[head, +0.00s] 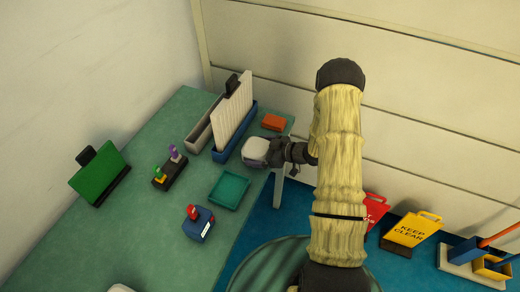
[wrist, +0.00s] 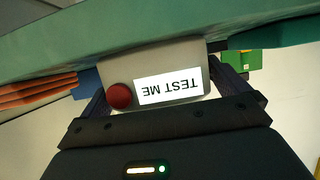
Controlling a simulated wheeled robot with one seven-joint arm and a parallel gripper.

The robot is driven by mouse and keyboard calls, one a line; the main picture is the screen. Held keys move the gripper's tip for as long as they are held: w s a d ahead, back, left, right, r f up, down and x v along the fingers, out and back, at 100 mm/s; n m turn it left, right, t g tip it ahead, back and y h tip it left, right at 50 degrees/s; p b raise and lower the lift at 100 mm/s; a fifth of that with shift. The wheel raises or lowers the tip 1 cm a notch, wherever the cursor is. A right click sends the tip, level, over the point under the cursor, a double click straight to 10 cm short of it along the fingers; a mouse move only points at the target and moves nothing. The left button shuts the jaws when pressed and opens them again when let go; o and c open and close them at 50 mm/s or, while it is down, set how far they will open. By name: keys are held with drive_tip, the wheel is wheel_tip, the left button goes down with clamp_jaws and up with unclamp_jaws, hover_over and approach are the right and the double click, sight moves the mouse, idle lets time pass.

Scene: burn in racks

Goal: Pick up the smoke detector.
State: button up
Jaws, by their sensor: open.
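The smoke detector (head: 255,150) looks like a small off-white box with rounded corners, at the right edge of the green table (head: 140,225) in the head view. In the wrist view the smoke detector (wrist: 155,65) shows a red button and a white "TEST ME" label, upside down. My gripper (head: 272,152) reaches it from the right. In the wrist view my gripper (wrist: 163,82) is open, with one dark finger on each side of the smoke detector. I cannot tell whether the fingers touch it.
An orange block (head: 274,122) and a blue holder with a white ribbed panel (head: 233,112) stand behind. A teal tray (head: 229,190), a blue box with red knob (head: 198,223) and a switch block (head: 170,172) are nearby. Yellow (head: 411,230) and red signs stand right of the table.

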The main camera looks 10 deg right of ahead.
sight(256, 147)
drive_tip(key=shift+w+a+f, duration=0.25)
drive_tip(key=shift+w+a, duration=0.05)
drive_tip(key=shift+a, duration=0.1)
drive_tip(key=c, duration=0.8)
wheel_tip(256, 147, up, 10)
drive_tip(key=shift+r+b, duration=0.1)
drive_tip(key=shift+b, duration=0.25)
idle(0.7)
drive_tip(key=shift+a, duration=0.1)
